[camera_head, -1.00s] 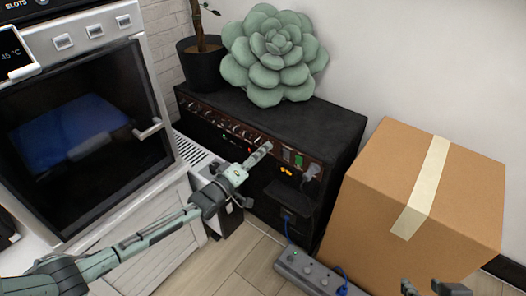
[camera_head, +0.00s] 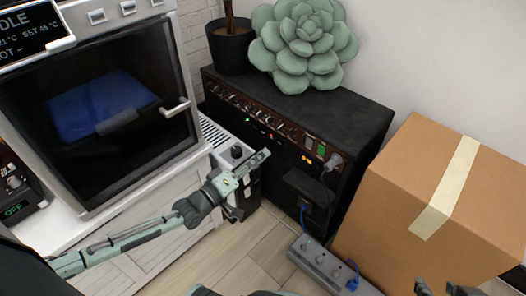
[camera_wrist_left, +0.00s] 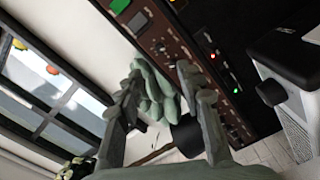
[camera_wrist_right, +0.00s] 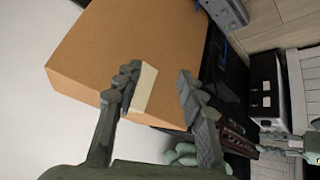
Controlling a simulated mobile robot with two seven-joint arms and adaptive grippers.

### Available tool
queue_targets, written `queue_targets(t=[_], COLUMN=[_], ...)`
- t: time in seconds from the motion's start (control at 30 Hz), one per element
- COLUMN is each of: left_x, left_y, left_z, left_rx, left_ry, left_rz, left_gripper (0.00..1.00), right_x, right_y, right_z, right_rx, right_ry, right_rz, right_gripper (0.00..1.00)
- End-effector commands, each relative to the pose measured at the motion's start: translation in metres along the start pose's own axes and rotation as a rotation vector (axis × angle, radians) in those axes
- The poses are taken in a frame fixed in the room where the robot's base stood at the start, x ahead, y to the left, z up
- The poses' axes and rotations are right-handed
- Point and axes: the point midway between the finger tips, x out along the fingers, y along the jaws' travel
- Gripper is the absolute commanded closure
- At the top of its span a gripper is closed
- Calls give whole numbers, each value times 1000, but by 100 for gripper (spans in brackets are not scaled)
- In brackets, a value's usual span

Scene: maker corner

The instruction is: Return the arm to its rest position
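My left gripper (camera_head: 256,166) is in front of the black amplifier (camera_head: 375,115), near its knob panel, and holds nothing. In the left wrist view its two fingers (camera_wrist_left: 158,82) stand apart, with only background between them. My right gripper (camera_head: 440,287) shows only by its fingertips at the bottom right edge, in front of the cardboard box. In the right wrist view its fingers (camera_wrist_right: 155,82) are apart and empty, with the box (camera_wrist_right: 100,50) behind them.
An oven-like machine (camera_head: 185,70) with a dark window stands at the left. A potted plant (camera_head: 232,48) and a green succulent cushion (camera_head: 303,45) sit on the amplifier. A power strip (camera_head: 325,266) with a blue cable lies on the wooden floor. The cardboard box (camera_head: 400,190) stands right.

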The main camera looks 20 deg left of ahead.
Motion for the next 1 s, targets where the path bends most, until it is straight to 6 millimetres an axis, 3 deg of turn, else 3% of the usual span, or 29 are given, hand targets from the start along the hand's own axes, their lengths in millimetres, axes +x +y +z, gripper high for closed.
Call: queue_targets(t=[0.27, 0.47, 0.57, 0.67, 0.9, 1.0], left_x=[0, -17, -45, -88, -201, -228], left_y=[0, -8, -19, -32, -44, -44], left_z=[8, 59, 83, 94, 91, 88], left_rx=[23, 262, 449, 621, 841, 864], left_ry=[-18, -188, -336, -506, -892, -983], left_rz=[-26, -247, -414, -583, -889, -946], left_gripper=[63, 63, 63, 63, 63, 63], right_x=[2, 20, 33, 44, 61, 64], right_y=[1, 7, 12, 16, 22, 24], right_z=[2, 26, 47, 68, 112, 121], right_rx=[0, 5, 10, 15, 27, 30], right_ry=[-11, -109, -183, -254, -382, -406], right_rz=[2, 8, 12, 16, 22, 23], right_gripper=[60, 60, 60, 60, 60, 60])
